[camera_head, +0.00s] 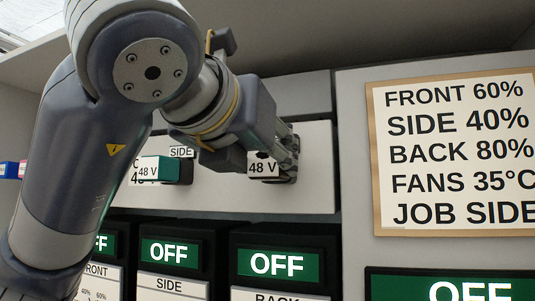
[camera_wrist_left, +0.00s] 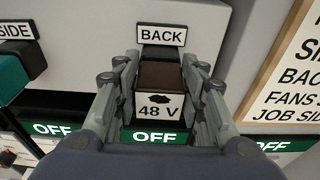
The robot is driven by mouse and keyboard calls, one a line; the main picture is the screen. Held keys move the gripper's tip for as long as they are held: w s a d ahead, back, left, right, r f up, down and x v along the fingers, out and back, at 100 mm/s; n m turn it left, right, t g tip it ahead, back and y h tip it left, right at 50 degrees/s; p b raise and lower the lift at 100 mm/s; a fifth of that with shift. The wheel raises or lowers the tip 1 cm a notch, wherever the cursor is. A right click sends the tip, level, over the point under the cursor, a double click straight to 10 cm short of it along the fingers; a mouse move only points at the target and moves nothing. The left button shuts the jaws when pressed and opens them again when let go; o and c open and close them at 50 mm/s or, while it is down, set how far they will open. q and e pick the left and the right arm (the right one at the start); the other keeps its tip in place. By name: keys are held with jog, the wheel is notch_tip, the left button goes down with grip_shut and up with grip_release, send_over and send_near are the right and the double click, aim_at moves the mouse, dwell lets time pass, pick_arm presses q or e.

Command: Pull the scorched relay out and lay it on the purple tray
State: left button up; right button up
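The scorched relay (camera_wrist_left: 160,78) is a dark brown block with a white "48 V" face and a black burn mark. It sits at the white panel under the "BACK" label. It also shows in the head view (camera_head: 263,168). My left gripper (camera_wrist_left: 160,85) has a finger against each side of the relay and looks shut on it. In the head view my left gripper (camera_head: 284,158) reaches in from the left, at the panel. How deep the relay sits in its socket is hidden. The purple tray and my right gripper are not in view.
A teal "48 V" relay (camera_head: 158,169) sits left of it under the "SIDE" label. Black units with green "OFF" displays (camera_head: 277,264) stand below the panel. A framed notice (camera_head: 455,155) hangs at the right.

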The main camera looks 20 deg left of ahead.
pick_arm(q)
jog(key=shift+o, duration=1)
grip_shut()
jog(key=shift+s, duration=0.15)
jog(key=shift+s, duration=0.1)
jog(key=shift+s+b, duration=0.3)
jog(key=shift+s, duration=0.1)
